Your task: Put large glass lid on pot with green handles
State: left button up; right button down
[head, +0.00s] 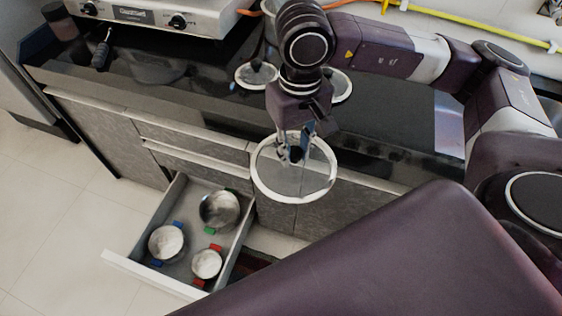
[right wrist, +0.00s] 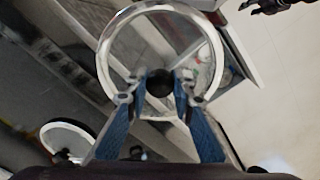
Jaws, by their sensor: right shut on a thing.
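My right gripper (head: 295,155) is shut on the dark knob of the large glass lid (head: 290,190), which has a pale rim. The lid hangs in the air before the counter edge, right of the open drawer. The right wrist view shows both blue-padded fingers (right wrist: 160,88) at the knob and the lid's rim (right wrist: 103,60) around them. The pot with green handles (head: 219,210) stands uncovered in the drawer's far right part. A dark part at the top right of the wrist view looks like my left gripper (right wrist: 265,5); its fingers are unclear.
The open drawer (head: 128,263) also holds a pot with blue handles (head: 166,243) and a smaller pot with red handles (head: 207,263). Two more glass lids, one on the left (head: 256,74) and one on the right (head: 340,86), lie on the dark counter (head: 215,105). A stove (head: 165,18) stands behind.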

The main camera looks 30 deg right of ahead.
aim_at(302, 175)
pick_arm(q)
jog(key=w+d+r+t+b, duration=0.1)
jog(key=w+r+b, duration=0.5)
jog(key=b, duration=0.8)
notch_tip(302, 175, up, 3)
jog(key=shift+w+d+f, duration=0.15)
jog(key=shift+w, duration=0.05)
pick_arm(e)
notch_tip(302, 175, down, 16)
jog(key=s, duration=0.1)
jog(key=shift+d, duration=0.45)
jog(key=shift+s+f, duration=0.1)
